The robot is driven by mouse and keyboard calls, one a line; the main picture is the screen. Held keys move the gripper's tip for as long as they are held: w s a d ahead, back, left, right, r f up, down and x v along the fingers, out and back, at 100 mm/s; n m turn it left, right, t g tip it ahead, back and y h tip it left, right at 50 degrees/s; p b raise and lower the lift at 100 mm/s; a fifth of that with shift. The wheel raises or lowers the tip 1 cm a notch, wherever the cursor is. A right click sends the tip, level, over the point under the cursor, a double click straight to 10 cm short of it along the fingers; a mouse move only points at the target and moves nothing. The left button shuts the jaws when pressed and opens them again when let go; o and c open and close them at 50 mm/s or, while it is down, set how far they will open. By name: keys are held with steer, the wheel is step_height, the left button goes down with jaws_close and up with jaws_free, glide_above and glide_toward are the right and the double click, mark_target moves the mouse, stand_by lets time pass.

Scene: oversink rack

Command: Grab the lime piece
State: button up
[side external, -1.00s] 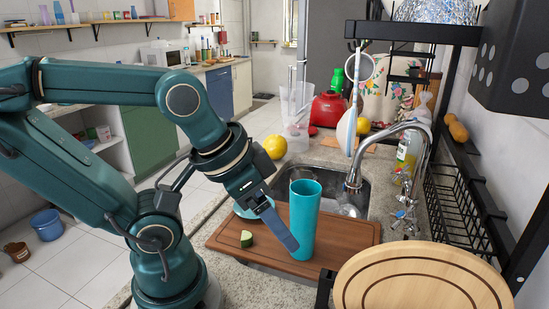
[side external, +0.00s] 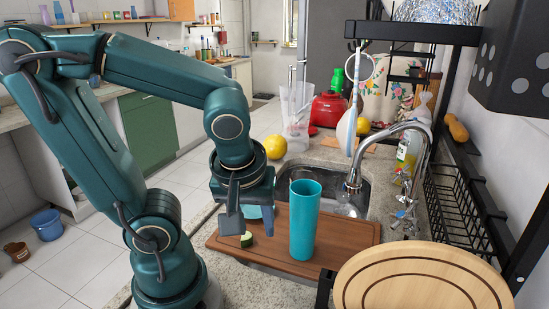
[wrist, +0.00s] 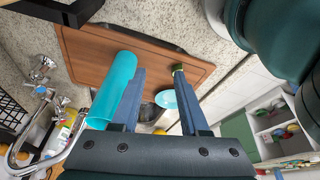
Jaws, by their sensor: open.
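The lime piece (side external: 246,240) is a small green-skinned chunk with a pale cut face, lying on the brown cutting board (side external: 345,232) near its left end. My gripper (side external: 249,228) points down over that end of the board, open, with nothing between its fingers. In the side view the lime shows beside the lower end of the near finger. In the wrist view the lime (wrist: 178,68) is at the tip of the right-hand finger, partly hidden by it; I cannot tell whether they touch.
A tall teal cup (side external: 304,220) stands on the board just right of my gripper. A light-blue dish (wrist: 166,99) is behind the gripper. The sink and faucet (side external: 354,178) lie beyond the board. A round wooden board (side external: 420,280) is at the front right.

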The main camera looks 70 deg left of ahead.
mark_target(247, 240)
steer(key=a+f+y, duration=0.1)
steer(key=f+y, duration=0.2)
steer(key=a+f+y, duration=0.1)
steer(key=f+y, duration=0.2)
steer(key=a+f+y, duration=0.1)
steer(key=f+y, duration=0.2)
steer(key=shift+w+a, duration=0.3)
steer(key=shift+a, duration=0.05)
steer(key=shift+x, duration=2.4)
steer(key=shift+s, duration=0.1)
steer(key=shift+g, duration=0.3)
jaws_close()
steer(key=shift+s, duration=0.1)
